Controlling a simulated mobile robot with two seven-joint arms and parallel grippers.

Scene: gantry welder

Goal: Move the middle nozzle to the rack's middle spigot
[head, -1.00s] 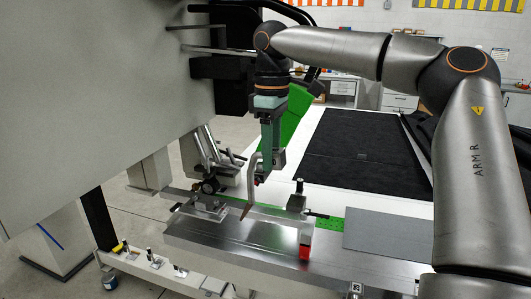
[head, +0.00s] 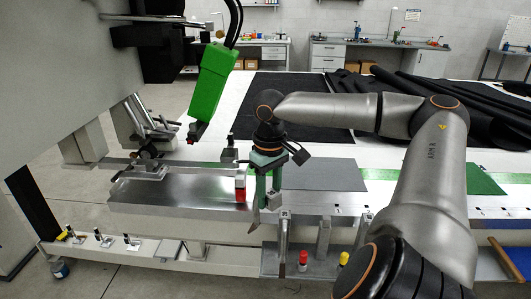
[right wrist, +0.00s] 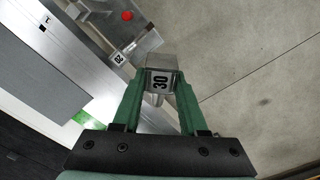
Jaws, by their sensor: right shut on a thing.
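My right gripper (head: 264,192) has green fingers and points down in the head view, over the front edge of the metal bed. It is shut on a nozzle, a grey block marked 30 (right wrist: 160,80) in the right wrist view. The nozzle's pointed tip (head: 254,217) hangs below the fingers in the head view. My left gripper is out of view.
A red-capped piece (head: 303,259) and a yellow-capped piece (head: 343,259) stand at the rack's front. A red block (head: 240,190) stands on the metal bed (head: 165,197), left of the gripper. The green welder head (head: 211,85) hangs at the upper left.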

